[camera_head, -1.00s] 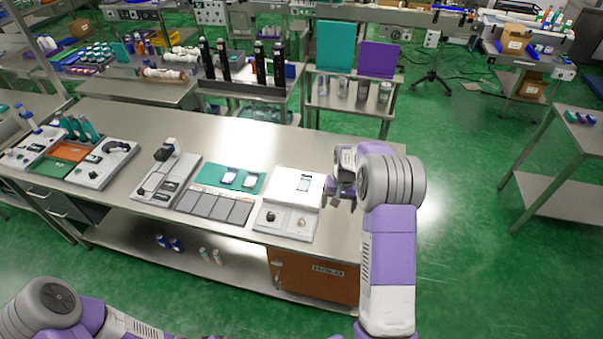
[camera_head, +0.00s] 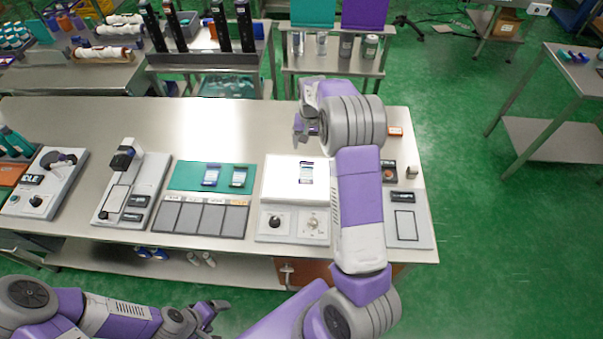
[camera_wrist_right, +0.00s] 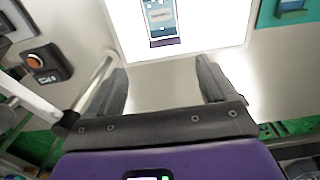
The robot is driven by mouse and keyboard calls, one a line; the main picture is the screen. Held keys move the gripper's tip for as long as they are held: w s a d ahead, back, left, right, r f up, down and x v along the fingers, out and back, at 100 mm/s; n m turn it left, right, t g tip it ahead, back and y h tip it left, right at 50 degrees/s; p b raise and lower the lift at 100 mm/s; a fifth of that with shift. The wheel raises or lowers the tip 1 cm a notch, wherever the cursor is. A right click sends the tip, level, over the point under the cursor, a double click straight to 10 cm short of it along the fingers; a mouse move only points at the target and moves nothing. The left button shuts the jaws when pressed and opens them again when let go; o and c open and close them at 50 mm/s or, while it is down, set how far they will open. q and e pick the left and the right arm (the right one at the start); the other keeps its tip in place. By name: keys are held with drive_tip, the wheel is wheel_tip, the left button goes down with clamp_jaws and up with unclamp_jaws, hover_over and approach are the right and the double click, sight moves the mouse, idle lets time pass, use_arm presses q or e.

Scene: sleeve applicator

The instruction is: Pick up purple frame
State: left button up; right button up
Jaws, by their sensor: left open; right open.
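In the right wrist view this piece (camera_wrist_right: 161,18) lies beyond my fingertips, cut by the top edge. I cannot tell if it is the purple frame. Two similar pieces, one blue-edged (camera_head: 211,175) and one teal-edged (camera_head: 239,177), lie on the green mat. A purple board (camera_head: 364,12) stands on the back rack. My right gripper (camera_head: 301,128) is open and empty above the table, behind the panel. My left gripper (camera_head: 216,314) is open and empty, in front of the table.
The white panel (camera_head: 270,187) sits on a device with knobs. The green mat (camera_head: 183,177) lies left of it, behind grey pads (camera_head: 200,217). A press-like device (camera_head: 125,190) stands further left. Another device (camera_head: 408,222) is at the right edge. The table's back (camera_head: 200,120) is clear.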

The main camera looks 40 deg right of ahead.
sight(307, 161)
drive_tip(key=f, duration=0.3)
drive_tip(key=shift+w, duration=0.35)
drive_tip(key=shift+s+a+f, duration=0.1)
drive_tip(key=shift+s+f, duration=0.05)
drive_tip(key=shift+f, duration=0.15)
drive_tip(key=f, duration=0.4)
drive_tip(key=shift+a+f, duration=0.25)
drive_tip(key=shift+f, duration=0.1)
drive_tip(key=c, duration=1.1)
